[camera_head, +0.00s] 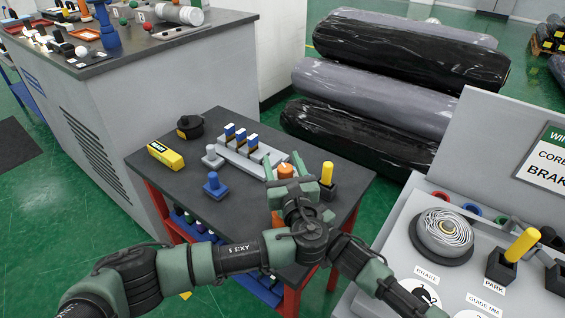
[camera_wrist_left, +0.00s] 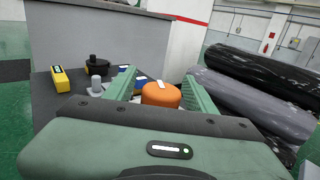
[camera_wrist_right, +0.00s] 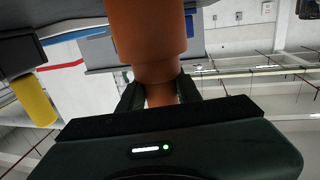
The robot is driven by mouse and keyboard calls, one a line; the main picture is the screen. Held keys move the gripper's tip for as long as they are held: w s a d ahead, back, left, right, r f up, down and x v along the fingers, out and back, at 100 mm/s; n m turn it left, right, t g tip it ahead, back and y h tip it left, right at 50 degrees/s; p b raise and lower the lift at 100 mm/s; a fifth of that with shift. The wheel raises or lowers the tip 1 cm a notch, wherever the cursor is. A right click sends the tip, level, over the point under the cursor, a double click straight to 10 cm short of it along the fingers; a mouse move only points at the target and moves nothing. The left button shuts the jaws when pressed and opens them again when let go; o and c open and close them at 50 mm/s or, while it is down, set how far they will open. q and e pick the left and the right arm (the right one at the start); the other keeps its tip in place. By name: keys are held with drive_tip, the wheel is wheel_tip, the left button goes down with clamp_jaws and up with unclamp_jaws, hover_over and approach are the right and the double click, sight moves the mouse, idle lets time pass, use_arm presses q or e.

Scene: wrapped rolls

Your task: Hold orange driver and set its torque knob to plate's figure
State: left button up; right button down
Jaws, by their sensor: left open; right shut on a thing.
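The orange driver's round knob (camera_head: 286,171) has a white mark on top. My left gripper (camera_head: 285,163) is open, with one green finger on each side of the knob; whether they touch it I cannot tell. The left wrist view shows the knob (camera_wrist_left: 161,95) between the two spread fingers. In the right wrist view, my right gripper (camera_wrist_right: 160,92) is shut on the narrow neck of the orange driver (camera_wrist_right: 150,35), which stands upright over the table. My arms hide most of its body in the head view. The plate (camera_head: 553,160) at right is cut off; no figure is readable.
The dark table (camera_head: 348,190) holds a grey rack (camera_head: 245,155), a yellow box (camera_head: 166,155), a black round thing (camera_head: 190,126), a blue knobbed piece (camera_head: 215,186) and a yellow-handled piece (camera_head: 327,173). A grey console (camera_head: 400,225) stands at right. Wrapped rolls (camera_head: 380,90) lie behind.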

use_arm(q)
clamp_jaws()
